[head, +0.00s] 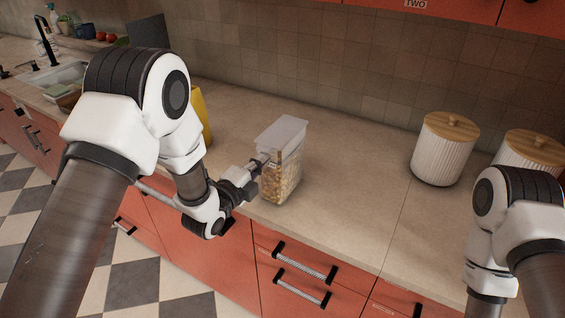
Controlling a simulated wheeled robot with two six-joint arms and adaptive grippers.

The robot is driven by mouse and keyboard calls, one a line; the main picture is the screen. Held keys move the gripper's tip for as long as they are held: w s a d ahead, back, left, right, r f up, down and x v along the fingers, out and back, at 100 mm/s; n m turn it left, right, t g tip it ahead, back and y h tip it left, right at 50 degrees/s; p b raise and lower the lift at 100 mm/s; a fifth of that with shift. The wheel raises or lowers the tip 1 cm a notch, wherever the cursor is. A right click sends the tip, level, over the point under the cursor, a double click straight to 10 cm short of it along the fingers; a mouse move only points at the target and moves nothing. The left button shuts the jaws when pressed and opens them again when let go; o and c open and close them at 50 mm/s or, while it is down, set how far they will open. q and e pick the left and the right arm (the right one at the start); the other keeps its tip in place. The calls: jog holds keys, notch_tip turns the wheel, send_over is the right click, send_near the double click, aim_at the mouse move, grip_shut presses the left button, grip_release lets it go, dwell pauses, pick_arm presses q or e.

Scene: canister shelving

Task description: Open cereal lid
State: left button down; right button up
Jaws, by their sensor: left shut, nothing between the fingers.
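A clear cereal container (281,175) stands upright on the countertop near its front edge, filled partway with cereal. Its pale lid (283,133) sits on top and looks closed. My left gripper (264,159) is shut with nothing between its fingers. Its fingertips are at the container's upper left side, a little below the lid; I cannot tell whether they touch it. My right arm shows at the lower right, but its gripper is out of view.
White ribbed canisters with wooden lids (445,147) (533,150) stand at the right. A yellow object (201,115) is partly hidden behind my left arm. A sink (66,80) is at the far left. The counter (350,170) between container and canisters is clear.

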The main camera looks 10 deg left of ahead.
pick_arm(q)
jog(key=shift+r, duration=0.3)
notch_tip(320, 180, up, 9)
jog(key=p, duration=0.4)
send_over(274, 138)
jog(key=v, duration=0.4)
jog(key=shift+s+a+f, duration=0.1)
jog(key=shift+s+f, duration=0.05)
jog(key=shift+f, duration=0.05)
dwell(0.4)
jog(key=w+d+r+p, duration=0.1)
jog(key=w+r+p, duration=0.1)
jog(key=w+r, duration=0.2)
jog(key=shift+d+r, duration=0.25)
jog(key=shift+r, duration=0.5)
jog(key=shift+w, duration=0.1)
dwell(0.3)
